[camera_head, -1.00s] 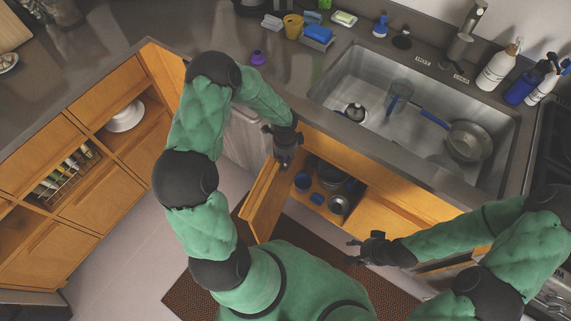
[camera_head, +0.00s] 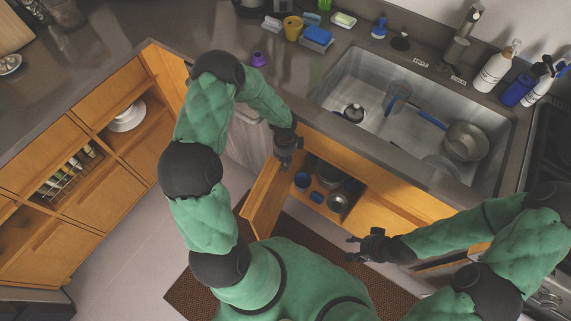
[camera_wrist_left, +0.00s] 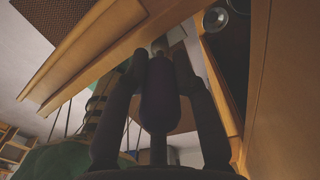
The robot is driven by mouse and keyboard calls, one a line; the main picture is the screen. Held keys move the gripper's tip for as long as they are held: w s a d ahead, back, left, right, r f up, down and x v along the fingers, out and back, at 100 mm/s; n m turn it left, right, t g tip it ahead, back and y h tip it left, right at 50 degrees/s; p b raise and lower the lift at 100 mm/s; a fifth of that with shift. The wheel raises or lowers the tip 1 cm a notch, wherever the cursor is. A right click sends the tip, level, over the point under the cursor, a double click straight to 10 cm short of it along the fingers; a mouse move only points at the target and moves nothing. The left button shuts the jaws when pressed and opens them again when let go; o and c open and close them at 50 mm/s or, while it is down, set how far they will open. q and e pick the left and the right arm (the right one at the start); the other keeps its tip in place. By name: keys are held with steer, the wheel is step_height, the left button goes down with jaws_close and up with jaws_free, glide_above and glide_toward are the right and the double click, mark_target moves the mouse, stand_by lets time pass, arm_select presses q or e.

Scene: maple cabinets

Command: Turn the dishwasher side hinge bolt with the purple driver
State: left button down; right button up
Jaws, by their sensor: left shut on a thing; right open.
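My left gripper (camera_head: 286,162) is shut on the purple driver, whose dark purple handle (camera_wrist_left: 160,95) stands between the fingers in the left wrist view. A pale tip or fitting (camera_wrist_left: 160,45) shows just past the handle; I cannot tell whether it is the driver or the hinge bolt. The gripper is at the top of the open cabinet door (camera_head: 267,200), in front of the sink counter. A pale ribbed panel (camera_head: 248,140), possibly the dishwasher, is partly hidden behind my left arm. The hinge bolt is not clearly visible. My right gripper (camera_head: 357,249) is open and empty over the floor.
The open cabinet holds pots and blue items (camera_head: 302,181). The sink (camera_head: 350,85) contains pans. A small purple object (camera_head: 259,59) stands on the counter. A brown mat (camera_head: 190,295) covers the floor around my base.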

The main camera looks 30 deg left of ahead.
arm_select(q)
steer(key=shift+r, duration=0.1)
steer(key=shift+r+p, duration=0.5)
steer(key=shift+f+n+b, duration=0.1)
steer(key=shift+n+b, duration=0.2)
steer(key=shift+b, duration=0.05)
steer(key=n+b, duration=0.7)
steer(key=n, duration=0.3)
steer(key=shift+f, duration=0.1)
steer(key=n+b, duration=0.2)
steer(key=shift+n, duration=0.4)
steer(key=shift+n+b, duration=0.3)
steer(key=shift+n, duration=0.4)
steer(key=shift+r, duration=0.25)
steer(key=shift+f, duration=0.15)
